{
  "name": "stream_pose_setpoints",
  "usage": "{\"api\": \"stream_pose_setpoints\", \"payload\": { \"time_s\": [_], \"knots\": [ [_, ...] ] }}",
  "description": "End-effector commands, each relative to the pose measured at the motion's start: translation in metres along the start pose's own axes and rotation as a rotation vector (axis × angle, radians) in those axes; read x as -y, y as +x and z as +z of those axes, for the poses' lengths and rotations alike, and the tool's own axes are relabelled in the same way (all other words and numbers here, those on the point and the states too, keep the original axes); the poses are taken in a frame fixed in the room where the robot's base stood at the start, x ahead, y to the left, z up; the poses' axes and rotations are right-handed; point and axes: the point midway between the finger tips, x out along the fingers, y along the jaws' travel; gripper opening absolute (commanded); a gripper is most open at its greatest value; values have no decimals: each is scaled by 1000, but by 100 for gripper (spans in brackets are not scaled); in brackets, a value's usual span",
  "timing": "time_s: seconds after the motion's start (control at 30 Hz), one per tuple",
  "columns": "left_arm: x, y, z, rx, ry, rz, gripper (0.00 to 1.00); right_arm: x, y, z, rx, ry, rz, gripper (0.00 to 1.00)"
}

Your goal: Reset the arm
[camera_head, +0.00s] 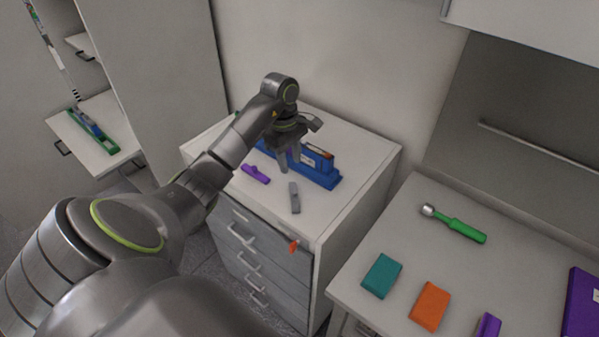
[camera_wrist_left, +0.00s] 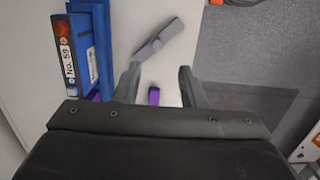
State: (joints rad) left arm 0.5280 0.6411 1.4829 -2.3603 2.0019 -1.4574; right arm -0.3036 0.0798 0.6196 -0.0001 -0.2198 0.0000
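My left arm reaches in from the left in the head view. Its gripper (camera_head: 289,160) hangs over the white drawer cabinet (camera_head: 350,150), above its top. In the left wrist view the two fingers (camera_wrist_left: 160,85) stand apart with nothing held between them. A grey clip-like piece (camera_head: 294,197) and a purple piece (camera_head: 256,174) lie on the cabinet top below the gripper. The grey piece (camera_wrist_left: 158,38) and part of the purple piece (camera_wrist_left: 154,96) also show in the left wrist view. My right gripper is not in view.
A blue holder (camera_head: 325,180) with a blue labelled battery (camera_head: 318,153) stands close behind the gripper. At the right, a white counter (camera_head: 395,229) bears a green-handled tool (camera_head: 460,228), a teal block (camera_head: 382,275) and an orange block (camera_head: 430,306). A shelf (camera_head: 92,160) stands at the left.

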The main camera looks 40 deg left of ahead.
Motion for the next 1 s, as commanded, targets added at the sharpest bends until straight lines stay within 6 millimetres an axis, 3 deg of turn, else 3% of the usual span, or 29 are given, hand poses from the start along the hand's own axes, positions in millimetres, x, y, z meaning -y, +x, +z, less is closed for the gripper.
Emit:
{"api": "stream_pose_setpoints", "payload": {
  "time_s": [0.17, 0.77, 0.87, 1.0],
  "knots": [
    [1, -11, -5, 0, -5, 2, 37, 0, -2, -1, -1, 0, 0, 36],
    [0, -8, -2, 14, -5, 13, 37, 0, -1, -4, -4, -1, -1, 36],
    [-6, 0, 14, 74, -5, 70, 37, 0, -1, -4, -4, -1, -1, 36],
    [-18, 14, 59, 266, -34, 217, 37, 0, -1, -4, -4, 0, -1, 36]
  ]
}}
